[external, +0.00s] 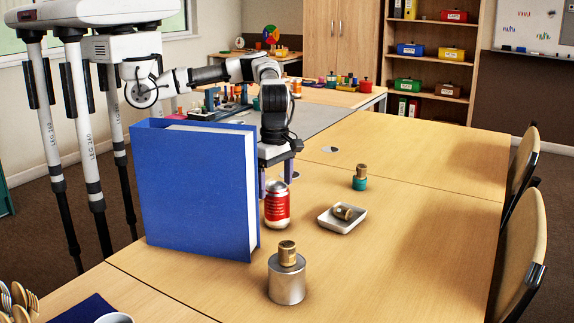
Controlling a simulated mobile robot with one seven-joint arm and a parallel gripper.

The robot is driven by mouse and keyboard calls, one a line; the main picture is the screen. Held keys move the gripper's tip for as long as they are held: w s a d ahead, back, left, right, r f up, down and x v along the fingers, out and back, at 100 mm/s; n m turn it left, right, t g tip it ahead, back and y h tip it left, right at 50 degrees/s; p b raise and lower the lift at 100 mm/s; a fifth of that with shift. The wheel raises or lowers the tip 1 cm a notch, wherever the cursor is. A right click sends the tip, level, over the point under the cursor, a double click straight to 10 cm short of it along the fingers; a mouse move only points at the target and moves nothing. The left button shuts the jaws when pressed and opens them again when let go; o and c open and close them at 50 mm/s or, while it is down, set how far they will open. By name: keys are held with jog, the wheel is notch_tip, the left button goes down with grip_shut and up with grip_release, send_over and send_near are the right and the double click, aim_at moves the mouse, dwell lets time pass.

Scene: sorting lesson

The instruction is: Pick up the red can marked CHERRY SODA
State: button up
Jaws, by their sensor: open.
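A red can (277,205) with a silver top and a pale label area stands upright on the table, right of the blue binder. Its lettering is too small to read. My gripper (276,184) points down just above and behind the can, with its two purple-blue fingers apart. One finger shows left of the can's top and the other to its right. I cannot tell whether the fingers reach down beside the can or touch it. Part of the left finger is close to the binder's edge.
A tall blue binder (190,190) stands close left of the can. A metal cylinder with a brass top (287,278) stands in front. A white dish (328,224) holding a brass piece and a teal-based brass piece (360,178) are to the right. The right tabletop is clear.

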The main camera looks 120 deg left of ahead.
aim_at(277, 199)
jog(key=shift+w+f+p, duration=0.2)
jog(key=shift+f+p, duration=0.7)
jog(key=shift+f, duration=1.75)
jog(key=c, duration=1.1)
jog(key=shift+o, duration=0.2)
jog(key=shift+r, duration=0.15)
